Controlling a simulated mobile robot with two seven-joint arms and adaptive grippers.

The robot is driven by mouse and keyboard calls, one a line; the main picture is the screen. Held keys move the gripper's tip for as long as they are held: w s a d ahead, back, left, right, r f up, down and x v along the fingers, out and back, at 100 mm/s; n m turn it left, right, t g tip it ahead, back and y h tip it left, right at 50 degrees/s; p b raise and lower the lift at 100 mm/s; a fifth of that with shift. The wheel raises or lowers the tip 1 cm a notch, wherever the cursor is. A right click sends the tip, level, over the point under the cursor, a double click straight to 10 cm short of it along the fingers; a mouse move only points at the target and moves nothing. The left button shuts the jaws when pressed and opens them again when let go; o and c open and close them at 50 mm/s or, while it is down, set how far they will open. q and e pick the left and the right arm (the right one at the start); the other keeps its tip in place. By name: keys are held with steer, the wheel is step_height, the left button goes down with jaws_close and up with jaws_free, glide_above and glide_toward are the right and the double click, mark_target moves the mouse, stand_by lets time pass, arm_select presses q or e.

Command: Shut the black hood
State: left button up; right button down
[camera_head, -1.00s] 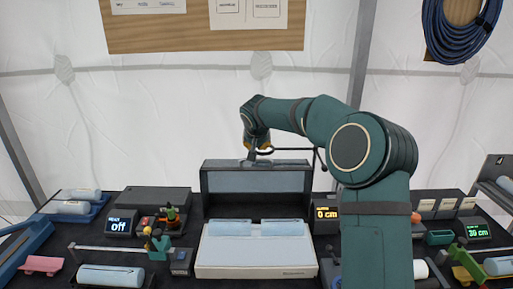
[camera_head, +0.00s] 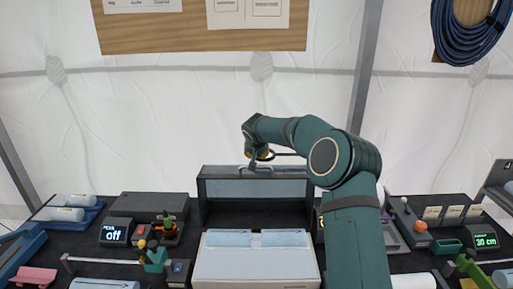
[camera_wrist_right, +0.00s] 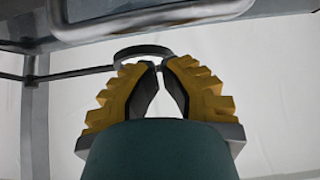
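The black hood (camera_head: 303,186) stands raised at the back of a pale case (camera_head: 256,262), with a grey inner panel facing me. A grey loop handle (camera_head: 258,168) is on its top edge and also shows in the right wrist view (camera_wrist_right: 140,50). My right gripper (camera_head: 262,155) is at this handle. My left gripper is not in view.
Two light blue packs (camera_head: 258,238) lie in the open case. A display reading "off" (camera_head: 114,234) and small figures (camera_head: 169,228) stand left. An orange ball (camera_head: 420,226) and a "30 cm" display (camera_head: 484,240) stand right. My right arm covers things right of the case.

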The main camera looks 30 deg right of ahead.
mark_target(257, 173)
steer(key=shift+w+d+f, duration=0.25)
steer(key=shift+w+f, duration=0.15)
steer(key=shift+f, duration=0.15)
steer(key=shift+s+a, duration=0.55)
steer(key=shift+s, duration=0.3)
steer(key=shift+s+a, duration=0.5)
steer(key=shift+s, duration=0.3)
